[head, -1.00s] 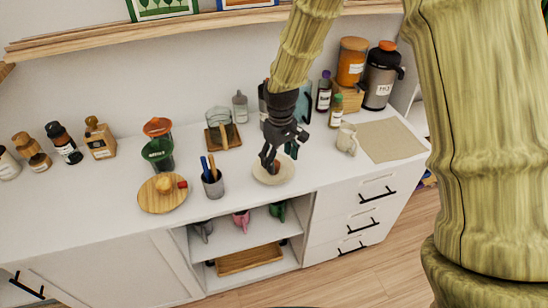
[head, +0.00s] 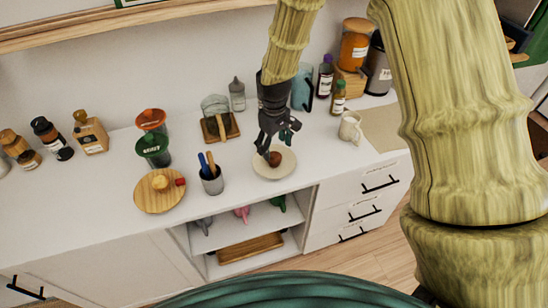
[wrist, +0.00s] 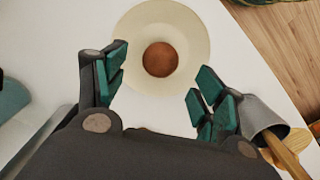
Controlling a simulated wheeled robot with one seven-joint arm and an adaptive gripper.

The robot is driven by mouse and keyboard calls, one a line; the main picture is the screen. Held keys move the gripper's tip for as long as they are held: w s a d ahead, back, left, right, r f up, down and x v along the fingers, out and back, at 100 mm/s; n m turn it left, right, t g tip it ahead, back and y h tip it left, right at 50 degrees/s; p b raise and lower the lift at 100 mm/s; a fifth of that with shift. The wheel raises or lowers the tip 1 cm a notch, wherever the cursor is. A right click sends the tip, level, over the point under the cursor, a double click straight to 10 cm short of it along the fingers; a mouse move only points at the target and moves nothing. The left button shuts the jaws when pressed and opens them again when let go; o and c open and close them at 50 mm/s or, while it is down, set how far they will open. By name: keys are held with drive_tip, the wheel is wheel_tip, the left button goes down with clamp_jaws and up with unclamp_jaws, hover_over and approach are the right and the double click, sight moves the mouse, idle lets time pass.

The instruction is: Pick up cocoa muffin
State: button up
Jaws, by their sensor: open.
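The cocoa muffin (head: 275,159) is a small round brown thing on a cream plate (head: 285,170) on the white counter. In the wrist view the muffin (wrist: 160,59) sits near the middle of the plate (wrist: 196,32), ahead of the fingers and between their lines. My gripper (head: 270,148) is above the plate, close to the muffin in the head view. In the wrist view my gripper (wrist: 156,92) has its teal-padded fingers spread wide with nothing between them. The muffin is apart from both fingers.
A grey cup with utensils (head: 212,181) stands left of the plate; it also shows close to the right finger in the wrist view (wrist: 262,118). A round wooden board (head: 158,199) is further left. A cream mug (head: 350,128) stands to the right. Bottles and jars line the back.

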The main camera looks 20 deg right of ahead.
sight(274, 155)
drive_tip(key=shift+s+f+p, duration=0.15)
drive_tip(key=shift+f+p, duration=0.2)
drive_tip(key=shift+f, duration=0.15)
drive_tip(key=shift+f+p, duration=0.7)
drive_tip(key=shift+f, duration=1.45)
drive_tip(key=c, duration=1.1)
